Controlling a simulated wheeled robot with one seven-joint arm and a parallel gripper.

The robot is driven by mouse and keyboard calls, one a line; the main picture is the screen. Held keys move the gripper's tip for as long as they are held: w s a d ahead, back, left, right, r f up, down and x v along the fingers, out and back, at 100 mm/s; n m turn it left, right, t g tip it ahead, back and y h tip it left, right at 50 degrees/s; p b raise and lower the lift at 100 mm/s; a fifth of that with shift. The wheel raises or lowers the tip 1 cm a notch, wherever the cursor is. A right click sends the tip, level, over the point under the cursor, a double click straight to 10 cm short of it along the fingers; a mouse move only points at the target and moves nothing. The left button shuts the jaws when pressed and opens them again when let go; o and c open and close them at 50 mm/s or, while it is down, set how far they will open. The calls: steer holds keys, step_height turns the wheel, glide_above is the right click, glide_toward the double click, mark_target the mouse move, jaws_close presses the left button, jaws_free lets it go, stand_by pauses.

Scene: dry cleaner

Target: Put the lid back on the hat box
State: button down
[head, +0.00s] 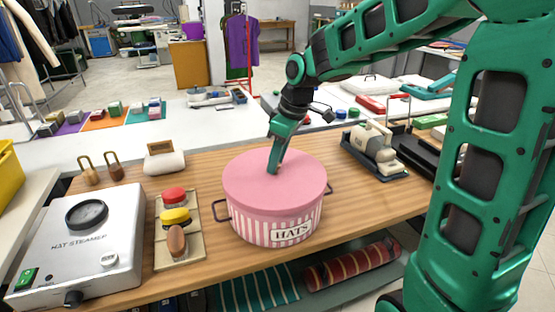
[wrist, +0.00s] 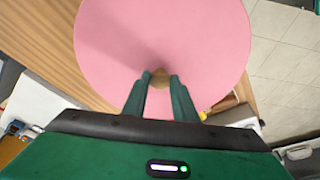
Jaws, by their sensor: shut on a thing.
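The round hat box (head: 252,228) stands on the wooden counter, with pink and white stripes, a HATS label and dark side handles. The plain pink lid (head: 248,180) sits over the top of the box and looks about level; I cannot tell whether it is fully seated. My gripper (head: 273,168) points down at the middle of the lid and is shut on its small knob. In the wrist view the lid (wrist: 165,35) fills the upper middle, and the tan knob (wrist: 159,78) shows between the fingertips of my gripper (wrist: 160,80). The inside of the box is hidden.
A clothes iron (head: 372,145) on a dark stand is at the right. The wooden counter (head: 215,150) is clear just behind the box.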

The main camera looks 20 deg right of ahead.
stand_by(0.3)
steer(key=c, duration=0.9)
jaws_free()
steer(key=shift+r, duration=3.45)
jaws_close()
steer(key=shift+f, duration=3.35)
